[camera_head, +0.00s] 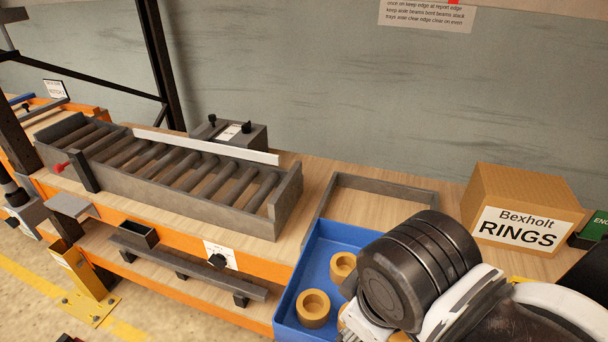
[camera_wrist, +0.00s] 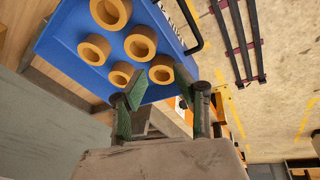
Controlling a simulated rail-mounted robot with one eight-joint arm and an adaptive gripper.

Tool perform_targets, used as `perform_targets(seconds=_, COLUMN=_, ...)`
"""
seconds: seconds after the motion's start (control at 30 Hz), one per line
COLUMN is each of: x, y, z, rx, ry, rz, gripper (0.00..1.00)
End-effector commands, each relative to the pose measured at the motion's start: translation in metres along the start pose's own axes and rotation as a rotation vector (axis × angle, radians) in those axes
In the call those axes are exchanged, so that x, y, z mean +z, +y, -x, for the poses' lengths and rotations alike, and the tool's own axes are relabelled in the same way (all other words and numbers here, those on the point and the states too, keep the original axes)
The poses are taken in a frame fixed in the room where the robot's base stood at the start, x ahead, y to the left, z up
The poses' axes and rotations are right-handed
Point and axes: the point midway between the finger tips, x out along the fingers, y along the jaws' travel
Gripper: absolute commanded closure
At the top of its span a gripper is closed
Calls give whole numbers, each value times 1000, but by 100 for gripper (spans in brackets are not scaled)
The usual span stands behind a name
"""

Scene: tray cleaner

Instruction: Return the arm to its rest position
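My arm (camera_head: 420,268) reaches in from the lower right of the head view and covers part of the blue tray (camera_head: 303,272). The fingertips are hidden in the head view.
A roller conveyor (camera_head: 190,168) with grey side walls runs along the wooden bench. A grey frame (camera_head: 385,185) lies right of it. A cardboard box labelled RINGS (camera_head: 520,210) stands at the right. A dark post (camera_head: 158,60) rises behind the bench. Floor shows at the left.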

Motion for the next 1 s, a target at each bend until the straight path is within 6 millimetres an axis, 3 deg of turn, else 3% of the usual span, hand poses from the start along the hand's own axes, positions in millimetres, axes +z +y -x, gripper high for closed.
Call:
perform_targets(seconds=0.27, x=-4, y=67, z=-1, rx=61, ry=127, rz=-370, gripper=72)
perform_targets(seconds=0.6, x=10, y=140, z=7, rx=150, ry=269, rz=-731, gripper=72)
perform_targets(seconds=0.8, x=15, y=154, z=10, rx=171, ry=300, rz=-799, gripper=72)
perform_targets(seconds=1.0, x=15, y=155, z=10, rx=172, ry=302, rz=-801, gripper=72)
